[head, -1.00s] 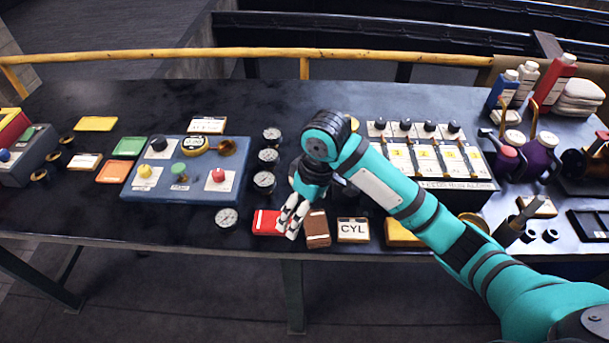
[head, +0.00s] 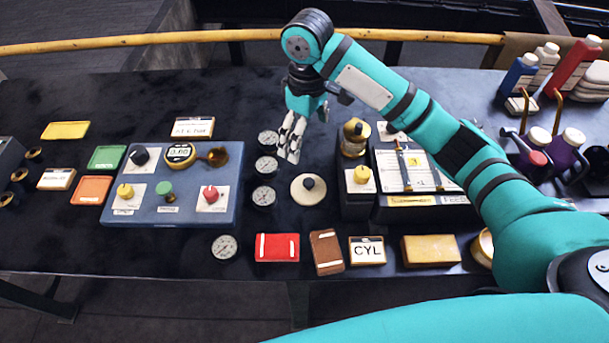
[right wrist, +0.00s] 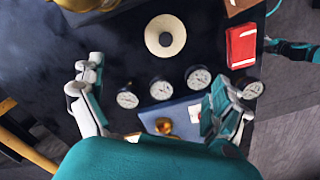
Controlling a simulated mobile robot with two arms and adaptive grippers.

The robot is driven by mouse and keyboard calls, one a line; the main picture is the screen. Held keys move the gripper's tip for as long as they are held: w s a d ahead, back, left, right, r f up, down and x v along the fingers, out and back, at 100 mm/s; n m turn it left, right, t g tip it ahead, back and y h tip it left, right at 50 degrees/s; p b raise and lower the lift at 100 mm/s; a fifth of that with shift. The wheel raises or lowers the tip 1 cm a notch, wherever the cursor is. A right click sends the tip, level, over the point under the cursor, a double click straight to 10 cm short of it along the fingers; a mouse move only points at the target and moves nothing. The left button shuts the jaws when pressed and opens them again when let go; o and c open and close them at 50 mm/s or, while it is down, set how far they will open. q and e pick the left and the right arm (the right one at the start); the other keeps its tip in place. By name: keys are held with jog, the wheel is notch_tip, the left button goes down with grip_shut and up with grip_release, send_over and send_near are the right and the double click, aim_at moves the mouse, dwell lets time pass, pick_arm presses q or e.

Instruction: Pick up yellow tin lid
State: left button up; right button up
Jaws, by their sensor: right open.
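The yellow tin lid (head: 66,130) lies flat at the far left of the black table in the head view, behind a green lid (head: 106,157) and an orange lid (head: 92,190). My right gripper (head: 290,143) is open and empty, above the back of the table, well to the right of the yellow lid. In the right wrist view its fingers (right wrist: 160,105) are spread wide, with gauges and a blue panel beyond them. The yellow lid is not visible there. A teal and dark part of mine, likely my left gripper (right wrist: 275,43), shows at that view's right edge; its fingers are unclear.
The blue panel (head: 170,217) with knobs stands between the lids and a column of gauges (head: 265,166). A round cream disc with a dark knob (head: 308,189) lies near the gauges. A yellow rail (head: 130,41) runs behind the table. The table around the yellow lid is clear.

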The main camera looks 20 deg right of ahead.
jog(key=p, duration=0.1)
send_over(308, 180)
notch_tip(308, 180, down, 7)
jog(key=shift+r, duration=0.1)
jog(key=f, duration=0.3)
jog(key=shift+w, duration=0.2)
jog(key=shift+f+p, duration=0.45)
jog(key=shift+f, duration=0.5)
jog(key=f, duration=0.1)
jog(key=f+p, duration=0.1)
jog(key=f, duration=0.1)
jog(key=shift+s+f, duration=0.2)
jog(key=shift+f, duration=0.65)
jog(key=c, duration=1.1)
pick_arm(q)
jog(key=s+r, duration=0.3)
jog(key=shift+s, duration=0.15)
jog(key=shift+f, duration=0.1)
